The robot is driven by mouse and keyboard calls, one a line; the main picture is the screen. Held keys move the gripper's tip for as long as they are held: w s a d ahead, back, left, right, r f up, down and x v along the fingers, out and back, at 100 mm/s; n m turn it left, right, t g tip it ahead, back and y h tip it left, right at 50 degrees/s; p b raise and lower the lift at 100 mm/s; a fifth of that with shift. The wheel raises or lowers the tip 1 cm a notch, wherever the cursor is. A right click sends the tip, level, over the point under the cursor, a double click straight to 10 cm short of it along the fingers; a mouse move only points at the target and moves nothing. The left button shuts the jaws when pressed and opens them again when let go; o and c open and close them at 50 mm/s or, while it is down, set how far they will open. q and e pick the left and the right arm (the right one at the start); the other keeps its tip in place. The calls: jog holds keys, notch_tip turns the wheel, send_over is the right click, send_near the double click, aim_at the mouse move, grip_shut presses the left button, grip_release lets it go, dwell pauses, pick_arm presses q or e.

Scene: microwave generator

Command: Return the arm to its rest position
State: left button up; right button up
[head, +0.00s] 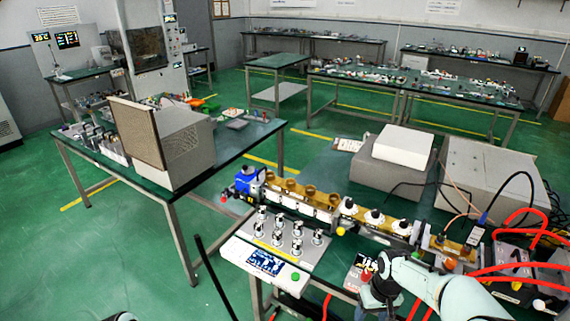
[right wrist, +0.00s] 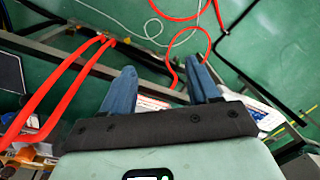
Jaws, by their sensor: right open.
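My right arm (head: 455,292) reaches in from the lower right in the head view, over the front right of the bench with the microwave parts. Its wrist end is at the bench's front edge, and the fingers are hard to make out there. In the right wrist view my right gripper (right wrist: 160,78) is open, with two blue fingers apart and nothing between them. Below the fingers are the green floor, a metal frame bar and red hoses. My left gripper is not in view.
A waveguide row (head: 310,200) runs along the bench, with a white control box (head: 268,262) at its front left. Red hoses (head: 520,262) lie close to my right arm; red hoses (right wrist: 65,90) also show in the wrist view. Green floor (head: 110,250) is open at the left.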

jog(key=s+a+f+m+y, duration=0.1)
jog(key=s+a+f, duration=0.15)
jog(key=f, duration=0.45)
jog(key=s+a+f, duration=0.1)
jog(key=s+f, duration=0.3)
jog(key=f, duration=0.3)
jog(key=s+a+f+m+y, duration=0.1)
jog(key=s+a+f, duration=0.1)
jog(key=s+f, duration=0.35)
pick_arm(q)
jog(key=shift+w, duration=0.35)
pick_arm(e)
jog(key=s+a+f+m+y, duration=0.1)
jog(key=s+a+f+m, duration=0.2)
jog(key=s, duration=0.9)
jog(key=x, duration=0.4)
jog(key=shift+s+a+f, duration=0.25)
jog(key=shift+s+a, duration=0.05)
jog(key=shift+s, duration=0.05)
